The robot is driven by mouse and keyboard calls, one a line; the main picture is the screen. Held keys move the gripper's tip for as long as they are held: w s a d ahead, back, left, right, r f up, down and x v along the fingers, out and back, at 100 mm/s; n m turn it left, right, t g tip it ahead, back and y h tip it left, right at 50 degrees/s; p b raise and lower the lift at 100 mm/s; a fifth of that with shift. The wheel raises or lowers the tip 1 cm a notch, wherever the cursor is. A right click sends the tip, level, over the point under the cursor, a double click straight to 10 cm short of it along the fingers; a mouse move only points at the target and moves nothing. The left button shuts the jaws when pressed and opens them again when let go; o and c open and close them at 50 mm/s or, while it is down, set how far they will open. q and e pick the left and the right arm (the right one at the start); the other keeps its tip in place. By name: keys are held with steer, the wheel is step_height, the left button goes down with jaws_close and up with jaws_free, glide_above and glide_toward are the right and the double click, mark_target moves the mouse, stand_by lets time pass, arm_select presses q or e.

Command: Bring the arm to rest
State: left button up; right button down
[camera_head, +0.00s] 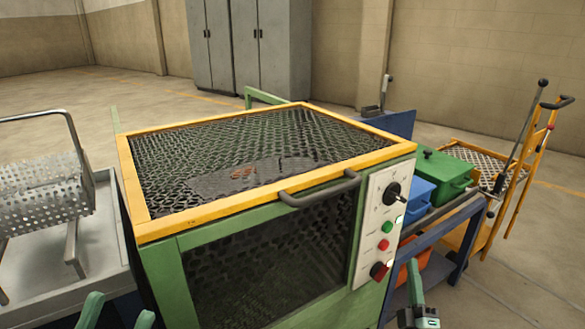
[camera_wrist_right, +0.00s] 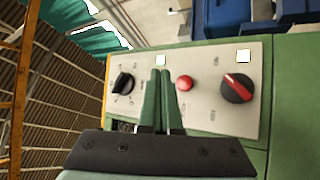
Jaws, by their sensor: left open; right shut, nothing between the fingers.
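My left gripper (camera_head: 117,314) shows at the bottom left of the head view, its two green fingertips apart, low in front of the furnace. My right gripper (camera_head: 414,280) is at the bottom of the head view, just right of the furnace's control panel (camera_head: 366,240). In the right wrist view its green fingers (camera_wrist_right: 162,100) are together and empty, in front of the panel. They overlap the panel between the black knob (camera_wrist_right: 122,83) and the red button (camera_wrist_right: 184,83); I cannot tell whether they touch it. Most of both arms is out of view.
The green furnace has a yellow-framed mesh lid (camera_head: 140,190), lying closed, with a dark handle (camera_head: 320,189). A perforated metal basket (camera_head: 45,195) stands on a grey bench at left. A blue cart with green (camera_head: 445,175) and blue (camera_head: 416,188) boxes stands close at right.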

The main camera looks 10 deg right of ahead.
steer(key=s+a+r+n+y, duration=0.1)
steer(key=s+a+r+y, duration=2.05)
steer(key=a+r, duration=0.2)
arm_select(q)
steer(key=w+a+f+n+g+y+p, duration=0.4)
steer(key=w+f+n+y+p, duration=0.5)
steer(key=p, duration=0.8)
arm_select(e)
steer(key=w+d+f+m+g+h, duration=0.3)
steer(key=w+f+m+g+h, duration=0.2)
steer(key=w+f+m+h, duration=0.4)
arm_select(q)
steer(key=s+f+g+y+p, duration=0.4)
steer(key=s+f+g+p, duration=0.4)
steer(key=s+p, duration=0.3)
steer(key=shift+s+a+f+n+g+p, duration=0.15)
steer(key=shift+a+f+n+g+p, duration=0.2)
steer(key=shift+f+p, duration=0.2)
arm_select(e)
steer(key=s+d+f+g+h, duration=0.1)
steer(key=s+f+g+h, duration=0.2)
steer(key=s+f+g, duration=0.4)
steer(key=s+f, duration=0.2)
steer(key=s, duration=0.1)
steer(key=shift+s+d+f+m+g, duration=0.25)
steer(key=shift+d+m+g, duration=0.1)
steer(key=shift+m+g, duration=0.05)
